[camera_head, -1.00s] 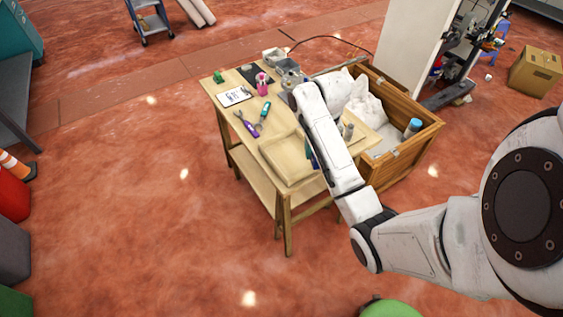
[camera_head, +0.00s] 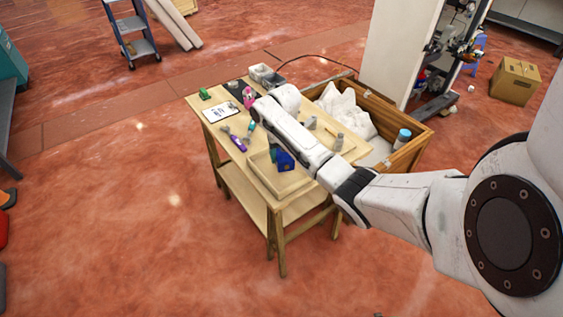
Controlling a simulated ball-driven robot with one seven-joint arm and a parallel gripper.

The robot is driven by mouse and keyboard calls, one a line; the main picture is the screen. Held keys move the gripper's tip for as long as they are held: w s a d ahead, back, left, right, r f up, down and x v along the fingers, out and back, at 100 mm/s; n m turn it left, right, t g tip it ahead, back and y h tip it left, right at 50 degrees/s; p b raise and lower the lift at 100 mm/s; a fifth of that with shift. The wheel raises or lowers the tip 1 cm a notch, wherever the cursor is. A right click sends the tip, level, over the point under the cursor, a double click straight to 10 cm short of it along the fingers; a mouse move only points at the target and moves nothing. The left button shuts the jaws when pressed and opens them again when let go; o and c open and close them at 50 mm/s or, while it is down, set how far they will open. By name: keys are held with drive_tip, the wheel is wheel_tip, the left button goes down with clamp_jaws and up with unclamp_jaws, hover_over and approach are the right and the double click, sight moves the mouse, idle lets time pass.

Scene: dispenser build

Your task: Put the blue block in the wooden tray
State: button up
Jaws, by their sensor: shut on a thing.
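The blue block (camera_head: 284,161) shows just below the left edge of my forearm, over the wooden tray (camera_head: 268,186) on the table. A small dark teal piece (camera_head: 272,155) shows against its left side. I cannot tell whether the block rests in the tray or is held above it. My gripper is hidden behind the arm.
The wooden table (camera_head: 223,154) also holds a purple-handled tool (camera_head: 238,143), a teal-handled tool (camera_head: 250,128), a clipboard (camera_head: 220,111), a pink item (camera_head: 249,97) and small grey bins (camera_head: 272,78). An open wooden crate (camera_head: 409,153) stands at its right.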

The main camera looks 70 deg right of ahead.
drive_tip(key=shift+w+d+f, duration=0.35)
drive_tip(key=shift+w+f, duration=0.1)
drive_tip(key=shift+f, duration=0.1)
drive_tip(key=shift+w+d+f, duration=0.1)
drive_tip(key=shift+f, duration=1.55)
drive_tip(key=shift+f+b, duration=0.1)
drive_tip(key=shift+b, duration=0.2)
drive_tip(key=o, duration=1.6)
